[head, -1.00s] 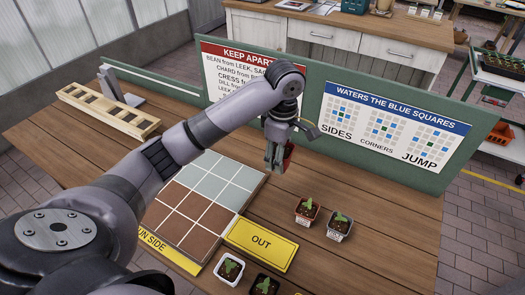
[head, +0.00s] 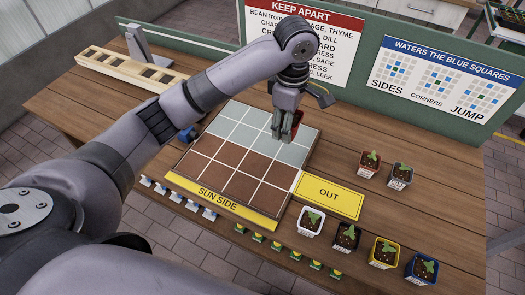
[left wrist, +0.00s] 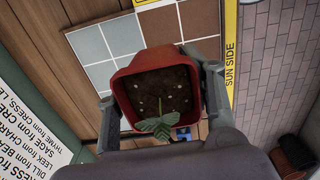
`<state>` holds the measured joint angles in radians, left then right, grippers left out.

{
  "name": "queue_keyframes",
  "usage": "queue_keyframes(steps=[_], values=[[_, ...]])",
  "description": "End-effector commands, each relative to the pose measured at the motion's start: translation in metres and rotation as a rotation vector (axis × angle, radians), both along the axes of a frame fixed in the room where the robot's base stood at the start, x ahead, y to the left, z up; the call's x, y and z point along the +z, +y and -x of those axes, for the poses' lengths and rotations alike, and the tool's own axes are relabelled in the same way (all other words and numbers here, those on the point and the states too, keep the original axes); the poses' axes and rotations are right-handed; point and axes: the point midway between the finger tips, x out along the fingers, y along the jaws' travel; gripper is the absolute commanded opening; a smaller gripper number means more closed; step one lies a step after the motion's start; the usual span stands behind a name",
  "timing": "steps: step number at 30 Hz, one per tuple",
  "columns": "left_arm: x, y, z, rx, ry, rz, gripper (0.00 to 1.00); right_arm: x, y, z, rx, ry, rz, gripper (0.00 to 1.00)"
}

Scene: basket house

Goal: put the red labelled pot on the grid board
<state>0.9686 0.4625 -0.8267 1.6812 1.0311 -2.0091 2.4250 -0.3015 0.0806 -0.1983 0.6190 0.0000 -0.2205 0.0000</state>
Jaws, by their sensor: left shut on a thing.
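My left gripper (head: 284,134) is shut on a red pot (left wrist: 155,92) with a small green seedling in dark soil. In the head view only a sliver of this pot shows behind the fingers. Its label cannot be read in either view. The gripper appears over the back right part of the grid board (head: 238,182), with the pot apparently above it; the exact height is hard to tell. The board has grey-green squares at the back and brown squares in front. It also shows beyond the pot in the left wrist view (left wrist: 112,36). My right gripper is out of view.
A yellow OUT plate (head: 330,197) lies right of the board. A wooden rack (head: 130,70) lies back left. Green panels with signs (head: 433,80) stand behind.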

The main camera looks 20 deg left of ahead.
Motion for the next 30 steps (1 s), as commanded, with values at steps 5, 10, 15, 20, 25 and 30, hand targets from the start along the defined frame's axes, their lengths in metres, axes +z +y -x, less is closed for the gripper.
queue_keyframes(steps=[5, 10, 15, 20, 25, 30], values=[[-0.042, 0.001, 0.001, 0.002, 0.007, -0.001, 0.01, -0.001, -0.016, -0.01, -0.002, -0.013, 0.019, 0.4], [-0.086, 0.002, 0.002, 0.002, 0.006, -0.002, 0.01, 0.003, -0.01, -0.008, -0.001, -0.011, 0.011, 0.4], [-0.125, 0.001, 0.001, 0.001, 0.005, -0.002, 0.01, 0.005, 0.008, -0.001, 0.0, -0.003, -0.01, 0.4], [-0.145, 0.001, 0.0, 0.001, 0.002, -0.001, 0.01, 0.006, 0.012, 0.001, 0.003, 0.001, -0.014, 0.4], [-0.16, 0.001, 0.001, 0.001, 0.002, -0.001, 0.01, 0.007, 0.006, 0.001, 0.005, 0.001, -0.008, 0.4], [-0.185, 0.001, 0.001, 0.0, 0.003, -0.001, 0.01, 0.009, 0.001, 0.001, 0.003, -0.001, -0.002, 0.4]])
